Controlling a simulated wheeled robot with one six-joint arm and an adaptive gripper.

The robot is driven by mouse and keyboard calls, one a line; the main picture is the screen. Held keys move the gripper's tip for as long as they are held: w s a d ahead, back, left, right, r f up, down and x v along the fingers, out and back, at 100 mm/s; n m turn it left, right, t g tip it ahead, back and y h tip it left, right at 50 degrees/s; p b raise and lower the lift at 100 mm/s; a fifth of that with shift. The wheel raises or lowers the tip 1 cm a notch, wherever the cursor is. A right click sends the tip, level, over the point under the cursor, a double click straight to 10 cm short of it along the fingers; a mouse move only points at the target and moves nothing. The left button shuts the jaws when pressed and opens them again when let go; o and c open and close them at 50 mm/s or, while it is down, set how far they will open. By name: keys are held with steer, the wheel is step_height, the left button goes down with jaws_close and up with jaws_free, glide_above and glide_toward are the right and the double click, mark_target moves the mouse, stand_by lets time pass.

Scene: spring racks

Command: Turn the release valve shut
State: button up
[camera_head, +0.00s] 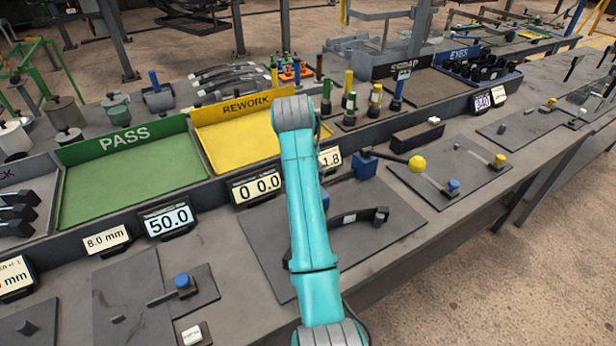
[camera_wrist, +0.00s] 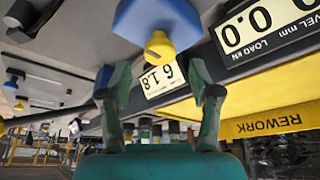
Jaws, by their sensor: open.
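In the wrist view a blue block (camera_wrist: 157,20) with a yellow rounded knob (camera_wrist: 160,47) lies just beyond my gripper (camera_wrist: 162,88). The knob shows between the two fingers, which are spread apart and hold nothing; no contact is visible. In the head view a blue block (camera_head: 365,165) carries a dark lever ending in a yellow ball (camera_head: 417,163). I cannot tell for certain which yellow part is the release valve. My gripper is hidden behind my teal arm in the head view.
Number displays (camera_head: 257,187) line the bench beside the green PASS tray (camera_head: 130,170) and yellow REWORK tray (camera_head: 208,140). A dark plate with a curved spring leaf (camera_head: 345,219) lies right of my arm. Several small fixtures crowd the bench; the floor at lower right is clear.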

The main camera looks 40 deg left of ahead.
steer(key=v, duration=0.8)
steer(key=shift+r, duration=0.1)
